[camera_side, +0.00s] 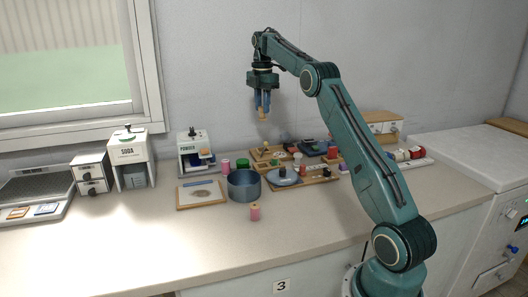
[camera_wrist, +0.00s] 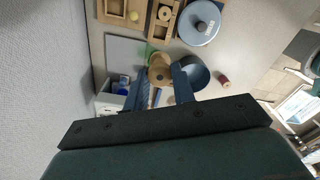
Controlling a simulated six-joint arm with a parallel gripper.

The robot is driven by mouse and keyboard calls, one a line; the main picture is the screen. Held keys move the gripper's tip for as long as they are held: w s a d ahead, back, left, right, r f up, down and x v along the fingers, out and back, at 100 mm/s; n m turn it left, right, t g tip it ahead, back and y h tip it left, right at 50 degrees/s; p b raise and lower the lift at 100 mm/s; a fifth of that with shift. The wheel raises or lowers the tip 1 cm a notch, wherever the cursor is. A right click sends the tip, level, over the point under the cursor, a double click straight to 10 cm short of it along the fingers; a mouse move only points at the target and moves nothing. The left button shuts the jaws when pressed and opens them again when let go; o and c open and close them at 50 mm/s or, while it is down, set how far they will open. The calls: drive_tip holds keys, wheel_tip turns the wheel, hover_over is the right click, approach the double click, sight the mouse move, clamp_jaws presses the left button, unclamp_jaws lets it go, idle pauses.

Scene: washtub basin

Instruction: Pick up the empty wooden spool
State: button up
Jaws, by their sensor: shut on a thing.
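The bare wooden spool (camera_side: 262,113) is held high above the counter, between the fingertips of my gripper (camera_side: 263,103). In the wrist view the tan spool (camera_wrist: 159,70) sits between the two blue fingers of my gripper (camera_wrist: 162,76), with no thread visible on it. The fingers are shut on its sides and hide part of it. Nothing touches the spool from below.
Below stand a blue-grey pot (camera_side: 244,186), a pink thread spool (camera_side: 255,212) in front of it and a lidded round dish (camera_side: 283,177). SODA (camera_side: 127,160) and POWDER (camera_side: 195,155) boxes stand left. The counter's front left is clear.

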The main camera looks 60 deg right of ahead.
drive_tip(key=shift+r, duration=0.3)
drive_tip(key=shift+a, duration=0.15)
idle(0.5)
